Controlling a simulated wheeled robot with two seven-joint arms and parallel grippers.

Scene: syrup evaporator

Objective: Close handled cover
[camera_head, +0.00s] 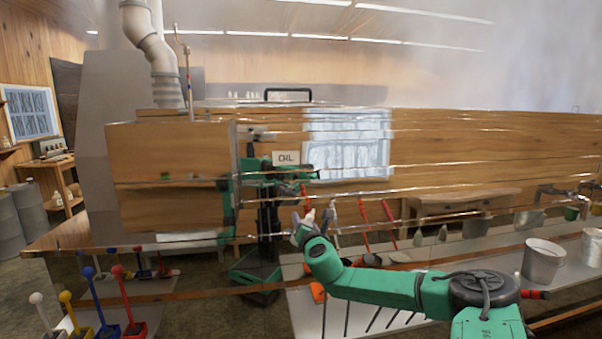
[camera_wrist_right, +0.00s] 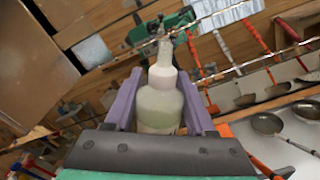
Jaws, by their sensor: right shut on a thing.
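A black bar handle (camera_head: 288,91) stands up at the top edge of the shiny metal evaporator (camera_head: 450,145), apparently on the handled cover. The cover's surface is seen nearly edge-on, so I cannot tell whether it is open or shut. My right gripper (camera_head: 306,222) is in front of the evaporator wall, below the handle and apart from it. In the right wrist view its purple fingers are shut on a pale, greenish-white bottle (camera_wrist_right: 158,105) with a narrow top. In the head view the gripper mostly hides this bottle. My left gripper is not directly in view.
The mirror-like wall reflects the room and my body. An OIL label (camera_head: 286,158) is on it. Metal buckets (camera_head: 543,262) stand at the right, and colored-handled tools (camera_head: 130,325) at the lower left. A grey stove pipe (camera_head: 152,45) rises at the upper left.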

